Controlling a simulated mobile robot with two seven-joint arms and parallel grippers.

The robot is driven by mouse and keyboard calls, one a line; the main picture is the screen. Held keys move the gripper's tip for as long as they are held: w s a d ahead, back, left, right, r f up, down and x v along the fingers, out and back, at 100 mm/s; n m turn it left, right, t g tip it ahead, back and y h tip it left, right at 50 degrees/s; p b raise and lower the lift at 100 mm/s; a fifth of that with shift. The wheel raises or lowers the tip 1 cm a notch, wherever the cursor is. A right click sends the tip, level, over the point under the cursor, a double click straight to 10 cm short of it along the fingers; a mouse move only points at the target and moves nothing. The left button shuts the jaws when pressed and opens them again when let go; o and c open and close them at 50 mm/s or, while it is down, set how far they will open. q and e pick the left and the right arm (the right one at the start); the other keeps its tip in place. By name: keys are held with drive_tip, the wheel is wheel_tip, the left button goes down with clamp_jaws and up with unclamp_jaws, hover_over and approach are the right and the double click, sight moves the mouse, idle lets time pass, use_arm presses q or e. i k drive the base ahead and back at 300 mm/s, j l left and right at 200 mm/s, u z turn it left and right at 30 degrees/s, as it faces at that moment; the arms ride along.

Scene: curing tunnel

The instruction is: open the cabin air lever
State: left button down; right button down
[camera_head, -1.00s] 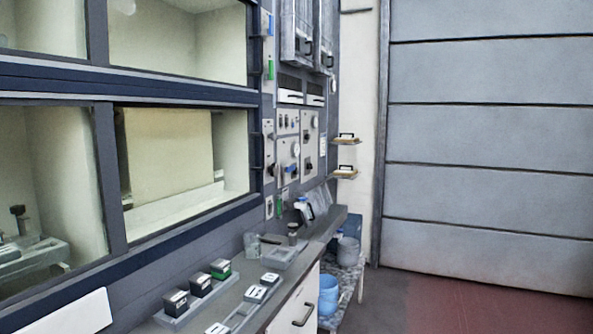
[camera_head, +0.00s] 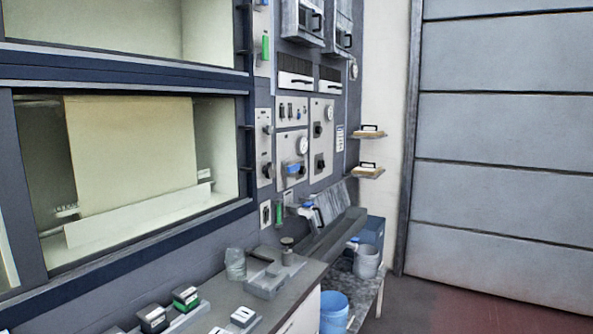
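A blue lever handle (camera_head: 295,169) sits on a grey control panel (camera_head: 283,145) on the wall, just below a round white gauge (camera_head: 302,145). It looks roughly level. Its label is too small to read, so I cannot tell for sure that it is the cabin air lever. A dark knob (camera_head: 319,161) is on the panel to its right, and another (camera_head: 268,171) is on the narrow panel to its left. Neither of my grippers is in view.
Windowed cabins line the left. Open floor (camera_head: 440,305) lies right, before a large shutter door (camera_head: 500,130).

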sight(295, 167)
drive_tip(key=i+l+u, duration=0.25)
drive_tip(key=i+l, duration=0.4)
drive_tip(key=i+l+u, duration=0.25)
drive_tip(key=i+l, duration=0.4)
drive_tip(key=l, duration=0.1)
